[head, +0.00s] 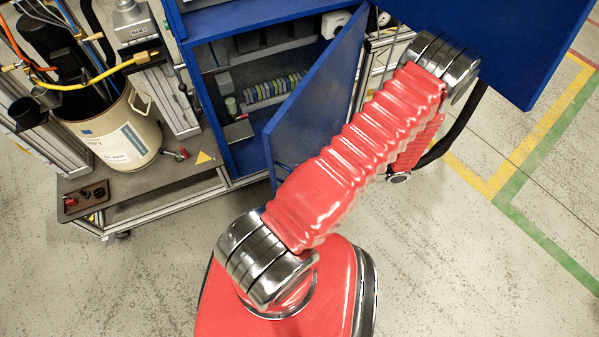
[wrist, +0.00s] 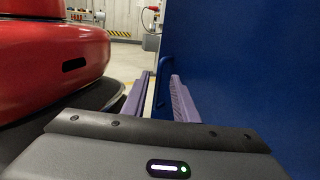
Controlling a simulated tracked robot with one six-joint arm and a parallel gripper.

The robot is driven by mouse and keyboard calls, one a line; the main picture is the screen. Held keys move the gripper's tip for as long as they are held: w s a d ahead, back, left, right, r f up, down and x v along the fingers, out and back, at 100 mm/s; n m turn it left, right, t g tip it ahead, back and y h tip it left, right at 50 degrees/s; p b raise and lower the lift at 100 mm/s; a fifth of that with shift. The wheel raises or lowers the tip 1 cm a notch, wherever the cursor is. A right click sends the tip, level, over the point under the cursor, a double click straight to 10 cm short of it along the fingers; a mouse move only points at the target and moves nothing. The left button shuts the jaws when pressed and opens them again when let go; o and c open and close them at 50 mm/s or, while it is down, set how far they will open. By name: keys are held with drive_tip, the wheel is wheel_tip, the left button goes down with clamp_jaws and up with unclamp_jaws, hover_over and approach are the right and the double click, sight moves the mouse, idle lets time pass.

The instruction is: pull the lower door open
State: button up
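The lower door (head: 318,95) is a blue panel standing ajar on the cabinet in the head view, with shelves showing behind it. Its blue face (wrist: 240,70) fills the right of the wrist view. A blue handle (wrist: 166,55) stands off that face near its left edge. My gripper (wrist: 160,78) is open, with a visible gap between its two purple-grey fingers. The handle's lower part shows at the gap, close to the right finger; I cannot tell whether they touch. In the head view my red arm hides the gripper and the handle.
An upper blue door (head: 490,40) stands open at the top right, close to my arm. The blue cabinet (head: 222,110) holds grey blocks and a row of discs. A cart with a beige drum (head: 120,130) stands left. The floor in front (head: 470,250) is clear.

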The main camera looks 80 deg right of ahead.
drive_tip(key=v, duration=1.1)
drive_tip(key=shift+s, duration=0.25)
drive_tip(key=shift+c, duration=0.2)
